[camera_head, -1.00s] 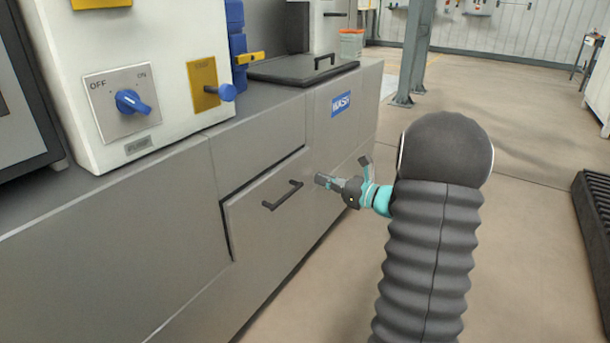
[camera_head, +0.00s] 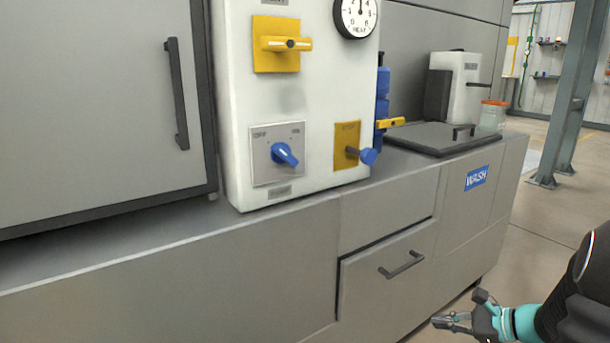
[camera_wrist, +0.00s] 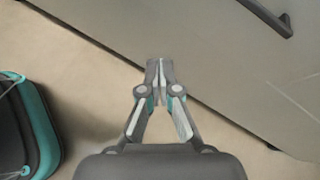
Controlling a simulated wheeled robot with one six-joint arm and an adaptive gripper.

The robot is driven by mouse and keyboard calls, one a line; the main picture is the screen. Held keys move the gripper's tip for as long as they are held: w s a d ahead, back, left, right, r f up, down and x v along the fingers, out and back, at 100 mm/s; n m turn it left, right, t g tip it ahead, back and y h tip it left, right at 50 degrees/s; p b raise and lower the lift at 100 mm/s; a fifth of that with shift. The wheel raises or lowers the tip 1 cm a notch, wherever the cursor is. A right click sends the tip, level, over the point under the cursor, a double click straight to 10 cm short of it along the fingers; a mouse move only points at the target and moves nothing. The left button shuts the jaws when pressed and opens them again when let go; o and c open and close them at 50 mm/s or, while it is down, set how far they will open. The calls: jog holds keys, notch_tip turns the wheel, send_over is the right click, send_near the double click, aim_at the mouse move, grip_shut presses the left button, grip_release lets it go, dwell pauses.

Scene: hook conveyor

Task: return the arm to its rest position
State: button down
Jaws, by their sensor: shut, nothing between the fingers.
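My gripper (camera_head: 452,321) is at the lower right of the head view, in front of the grey counter and below and right of its drawer handle (camera_head: 402,265). In the wrist view my gripper (camera_wrist: 160,66) has its fingertips together with nothing between them. The floor and the grey cabinet front lie beyond the fingertips. The drawer handle (camera_wrist: 267,17) shows at the top right of the wrist view, apart from the fingers. Part of my arm is cut off by the right edge of the head view.
A white control box (camera_head: 305,101) with a blue knob and yellow parts stands on the counter. A dark lid (camera_head: 440,137) lies right of it, above a blue WASH label (camera_head: 476,178). A grey post (camera_head: 574,95) stands at the far right. Floor (camera_head: 530,262) is open right of the counter.

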jog(key=s+a+r+n+g+h+p, duration=0.1)
jog(key=s+a+r+n+g+h, duration=0.2)
jog(key=s+n, duration=0.35)
jog(key=s+a+n+g+h, duration=0.3)
jog(key=s+a+n, duration=0.25)
jog(key=s, duration=0.25)
jog(key=s+a+r+n+t+h+p, duration=0.1)
jog(key=s+a+r+n, duration=0.2)
jog(key=r+n, duration=0.1)
jog(key=s+a+r+n+t+h, duration=0.2)
jog(key=s+a+r+n, duration=0.2)
jog(key=r, duration=0.3)
jog(key=shift+s+a+r+n+t+p, duration=0.25)
jog(key=shift+r+n+t+p, duration=0.1)
jog(key=shift+n, duration=0.45)
